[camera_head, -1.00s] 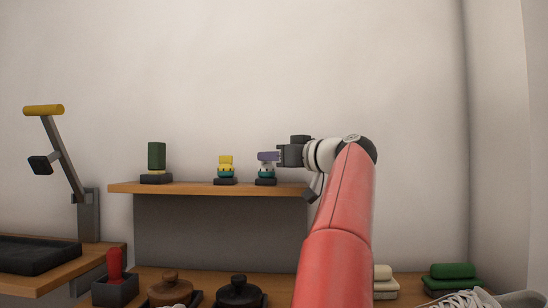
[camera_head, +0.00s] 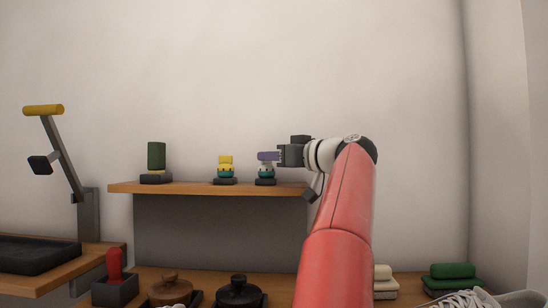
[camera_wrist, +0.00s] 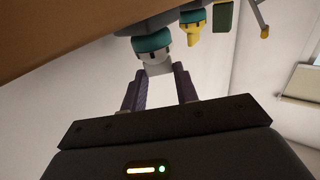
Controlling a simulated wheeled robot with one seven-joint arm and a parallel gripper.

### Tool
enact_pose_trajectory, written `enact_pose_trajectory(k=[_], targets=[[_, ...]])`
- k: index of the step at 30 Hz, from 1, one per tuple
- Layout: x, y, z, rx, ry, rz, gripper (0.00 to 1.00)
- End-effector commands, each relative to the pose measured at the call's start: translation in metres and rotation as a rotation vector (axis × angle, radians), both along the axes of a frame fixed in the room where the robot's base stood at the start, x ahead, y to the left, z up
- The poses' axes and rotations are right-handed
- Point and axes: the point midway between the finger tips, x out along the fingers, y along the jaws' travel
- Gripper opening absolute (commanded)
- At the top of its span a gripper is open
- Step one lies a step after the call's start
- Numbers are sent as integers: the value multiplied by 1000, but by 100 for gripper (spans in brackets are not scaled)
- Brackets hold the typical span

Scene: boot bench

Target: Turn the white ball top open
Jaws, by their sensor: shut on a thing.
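The white ball top (camera_head: 265,163) sits over a teal collar on a dark base, near the right end of the shelf. In the wrist view the white ball top (camera_wrist: 155,64) shows between the ends of my purple fingers, with its teal collar above it in the picture. My gripper (camera_head: 268,156) reaches in from the right and is shut on the ball top. The fingers also show in the wrist view (camera_wrist: 159,75), one on each side of it. The fingers partly hide the top in the head view.
A similar yellow-topped piece (camera_head: 225,166) stands close on the left, and a green block (camera_head: 156,157) on a dark base farther left. The wooden shelf (camera_head: 195,189) runs beneath them. A yellow-handled lever (camera_head: 44,110) stands far left. The wall above is bare.

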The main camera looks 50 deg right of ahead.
Motion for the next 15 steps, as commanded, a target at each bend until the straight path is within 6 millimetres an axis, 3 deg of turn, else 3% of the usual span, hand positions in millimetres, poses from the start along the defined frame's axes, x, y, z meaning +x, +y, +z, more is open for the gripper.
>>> enact_pose_trajectory(k=[1,2,6,15], targets=[[1,-1,-3,3,5,0,7],[1,-1,-3,3,5,0,34],[0,-1,-2,2,3,0,52],[-1,0,-1,0,1,-1,53]])
